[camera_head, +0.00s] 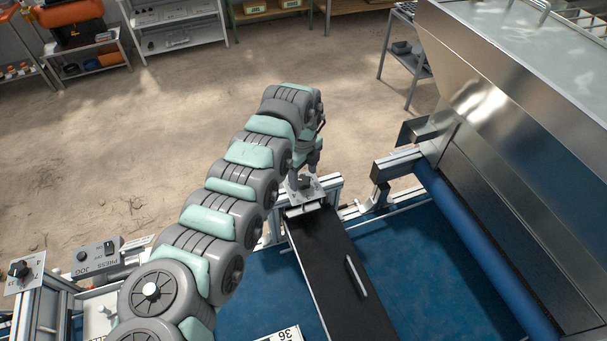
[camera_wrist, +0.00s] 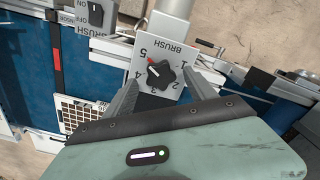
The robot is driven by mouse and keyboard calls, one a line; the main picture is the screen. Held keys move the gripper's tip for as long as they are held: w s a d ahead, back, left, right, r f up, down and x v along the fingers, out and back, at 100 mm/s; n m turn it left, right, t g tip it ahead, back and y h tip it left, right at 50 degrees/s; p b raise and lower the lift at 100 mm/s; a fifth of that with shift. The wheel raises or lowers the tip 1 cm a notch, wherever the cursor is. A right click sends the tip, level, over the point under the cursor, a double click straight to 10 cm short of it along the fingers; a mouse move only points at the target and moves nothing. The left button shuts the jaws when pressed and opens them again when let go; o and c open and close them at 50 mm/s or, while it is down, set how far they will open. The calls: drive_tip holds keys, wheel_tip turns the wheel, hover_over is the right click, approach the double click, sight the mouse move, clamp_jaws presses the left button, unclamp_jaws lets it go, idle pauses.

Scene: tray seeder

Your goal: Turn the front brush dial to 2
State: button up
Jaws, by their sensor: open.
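The brush dial (camera_wrist: 160,75) is a dark knob on a light grey plate marked BRUSH (camera_wrist: 165,48), with numbers 1 to 5 around it. A red mark shows at its upper left, by the 5. A short white line on the knob points to the upper left, but the exact number is too small to tell. My gripper (camera_wrist: 163,88) is open in the wrist view, one finger on each side of the dial's plate. I cannot tell whether the fingers touch the knob.
A black belt (camera_head: 335,265) runs toward the camera over a blue surface. A metal hopper (camera_head: 520,130) and blue roller (camera_head: 480,250) stand on the right. A PRESS JOG box (camera_head: 98,257) is at lower left. An ON switch box (camera_wrist: 92,14) is near the dial.

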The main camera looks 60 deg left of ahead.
drive_tip(key=shift+f, duration=0.7)
drive_tip(key=shift+c, duration=0.6)
drive_tip(key=c, duration=1.3)
drive_tip(key=shift+o, duration=0.2)
